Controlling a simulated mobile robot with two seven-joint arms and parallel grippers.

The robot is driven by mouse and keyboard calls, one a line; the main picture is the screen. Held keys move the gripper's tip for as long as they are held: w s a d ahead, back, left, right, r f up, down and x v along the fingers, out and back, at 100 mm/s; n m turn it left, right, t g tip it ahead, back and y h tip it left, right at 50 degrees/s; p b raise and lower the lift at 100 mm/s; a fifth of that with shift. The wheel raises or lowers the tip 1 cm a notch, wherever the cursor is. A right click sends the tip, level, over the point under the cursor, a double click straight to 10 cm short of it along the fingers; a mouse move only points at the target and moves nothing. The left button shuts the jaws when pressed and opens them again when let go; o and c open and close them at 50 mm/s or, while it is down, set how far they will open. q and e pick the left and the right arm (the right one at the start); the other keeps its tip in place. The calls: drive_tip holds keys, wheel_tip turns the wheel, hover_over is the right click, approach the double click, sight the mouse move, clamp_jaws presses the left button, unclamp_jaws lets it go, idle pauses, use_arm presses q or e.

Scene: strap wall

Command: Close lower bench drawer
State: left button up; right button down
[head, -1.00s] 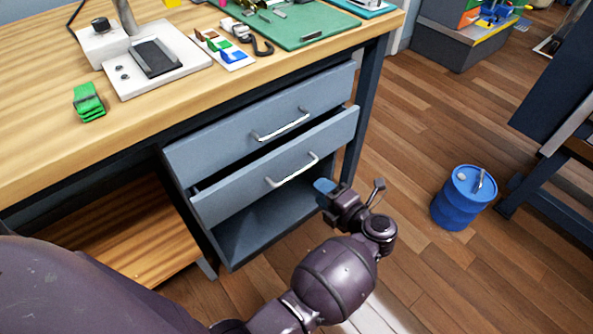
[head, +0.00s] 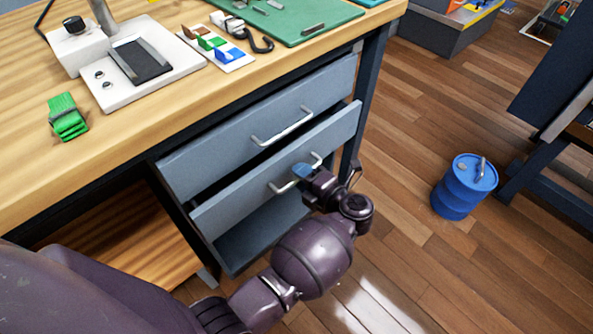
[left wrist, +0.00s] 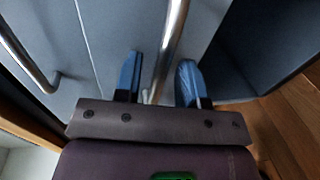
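The lower bench drawer (head: 235,203) is grey-blue and stands partly out from the bench, with a dark gap above its front. Its silver bar handle (head: 280,187) is partly hidden behind my left gripper (head: 303,173). In the left wrist view the two blue fingers of my left gripper (left wrist: 158,80) are apart, with the lower handle (left wrist: 171,45) running between them. I cannot tell whether either finger touches the handle. My right gripper is in neither view.
The upper drawer (head: 215,150) sits above, further in; its handle (left wrist: 28,58) shows left in the wrist view. The wooden benchtop (head: 130,130) holds a green strap bundle (head: 67,117). A blue drum (head: 465,187) stands right on open floor.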

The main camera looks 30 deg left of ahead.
sight(289, 164)
use_arm(q)
drive_tip(key=shift+w+a, duration=0.1)
drive_tip(key=shift+a, duration=0.2)
clamp_jaws()
drive_tip(key=x, duration=0.4)
drive_tip(key=shift+r, duration=0.4)
drive_tip(key=shift+w+a, duration=0.1)
drive_tip(key=shift+a, duration=0.15)
unclamp_jaws()
drive_tip(key=shift+a, duration=0.1)
